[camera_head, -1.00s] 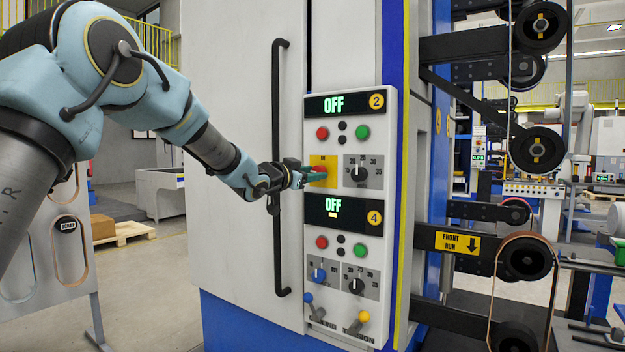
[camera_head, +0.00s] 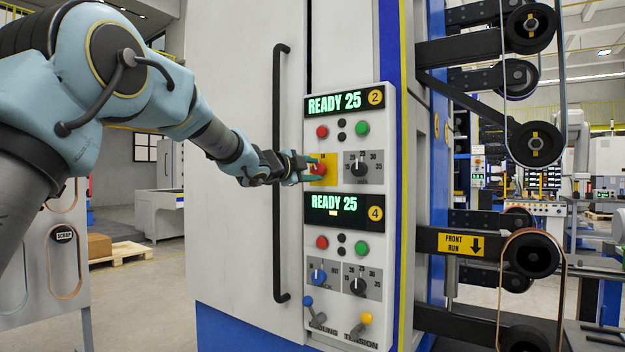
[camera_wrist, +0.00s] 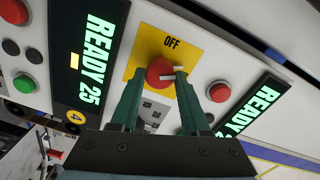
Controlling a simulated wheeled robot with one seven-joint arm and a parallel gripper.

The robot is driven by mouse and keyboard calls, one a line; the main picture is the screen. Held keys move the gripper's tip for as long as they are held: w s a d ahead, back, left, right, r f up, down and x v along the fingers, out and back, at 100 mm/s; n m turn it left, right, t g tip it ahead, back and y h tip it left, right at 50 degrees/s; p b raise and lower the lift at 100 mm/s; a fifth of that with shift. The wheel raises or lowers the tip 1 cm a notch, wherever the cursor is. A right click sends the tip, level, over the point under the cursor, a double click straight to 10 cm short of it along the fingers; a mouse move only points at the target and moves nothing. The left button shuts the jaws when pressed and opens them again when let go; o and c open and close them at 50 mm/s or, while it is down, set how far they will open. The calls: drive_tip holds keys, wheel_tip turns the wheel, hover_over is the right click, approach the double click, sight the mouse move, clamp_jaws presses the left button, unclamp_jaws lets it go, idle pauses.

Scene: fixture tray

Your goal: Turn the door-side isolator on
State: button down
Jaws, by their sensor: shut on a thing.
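The isolator is a red rotary knob (camera_wrist: 160,72) on a yellow plate (camera_wrist: 143,50), which carries the word OFF at its edge in the wrist view. In the head view the yellow plate (camera_head: 325,178) sits left of a black dial, under the upper display (camera_head: 343,104). My gripper (camera_wrist: 158,76) is shut on the red knob, one green finger on either side of it. In the head view my gripper (camera_head: 312,170) partly covers the knob. Both the upper display and the lower display (camera_head: 344,208) read READY 25.
A tall black door handle (camera_head: 280,170) stands just left of the panel, close to my wrist. Red and green buttons and black dials surround the plate. Two levers (camera_head: 340,317) stick out at the panel's bottom. Black rollers (camera_head: 535,144) stand to the right.

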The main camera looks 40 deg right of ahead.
drive_tip(key=m+b, duration=0.3)
drive_tip(key=m, duration=0.2)
drive_tip(key=shift+f, duration=0.15)
idle(0.4)
drive_tip(key=shift+c, duration=1.9)
unclamp_jaws()
drive_tip(key=b+v, duration=0.2)
drive_tip(key=v, duration=0.8)
drive_tip(key=shift+s+a, duration=0.15)
drive_tip(key=shift+a, duration=0.2)
